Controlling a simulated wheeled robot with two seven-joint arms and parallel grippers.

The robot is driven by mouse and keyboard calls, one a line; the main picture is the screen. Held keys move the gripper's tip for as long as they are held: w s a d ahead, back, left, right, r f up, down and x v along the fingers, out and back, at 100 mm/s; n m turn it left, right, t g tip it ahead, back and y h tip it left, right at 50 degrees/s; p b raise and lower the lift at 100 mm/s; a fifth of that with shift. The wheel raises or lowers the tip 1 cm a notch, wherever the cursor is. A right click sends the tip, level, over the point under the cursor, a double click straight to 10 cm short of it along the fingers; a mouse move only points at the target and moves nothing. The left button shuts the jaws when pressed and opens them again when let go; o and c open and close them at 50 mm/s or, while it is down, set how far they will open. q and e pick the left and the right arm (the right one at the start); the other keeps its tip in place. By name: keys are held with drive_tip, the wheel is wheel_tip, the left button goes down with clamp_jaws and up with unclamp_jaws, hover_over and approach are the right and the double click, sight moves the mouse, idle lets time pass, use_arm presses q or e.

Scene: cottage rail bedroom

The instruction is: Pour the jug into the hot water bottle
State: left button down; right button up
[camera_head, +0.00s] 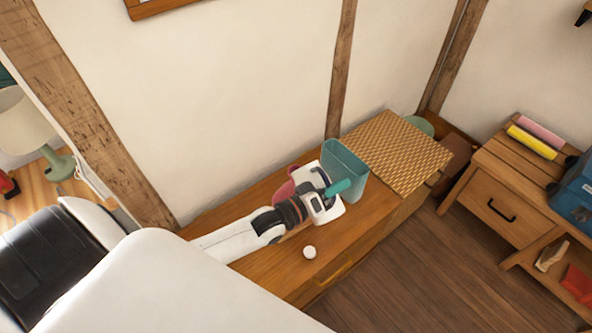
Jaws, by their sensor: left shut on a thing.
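The teal jug (347,164) is at the far part of the low wooden chest, near the wall. Its open top faces up and its handle (338,187) points toward my left gripper. My left gripper (331,194) is shut on the handle. I cannot tell whether the jug touches the chest top. A dark pink thing (284,191), likely the hot water bottle, is mostly hidden behind my left gripper, between it and the wall. Its mouth is not visible. My right gripper is not in view.
A small white round thing (309,252) lies on the wooden chest (345,236) near its front edge. A woven panel (398,152) is just right of the jug. A wall post (341,70) rises behind. A nightstand (508,190) stands at right, across open floor.

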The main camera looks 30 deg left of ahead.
sight(341, 210)
use_arm(q)
drive_tip(key=shift+w+a+r+n+p, duration=0.25)
drive_tip(key=shift+a+r+n, duration=0.25)
drive_tip(key=shift+r, duration=0.2)
drive_tip(key=shift+w+a+r+n+p, duration=0.15)
drive_tip(key=shift+a+r+n+p, duration=0.15)
drive_tip(key=shift+r+n, duration=0.35)
idle(2.8)
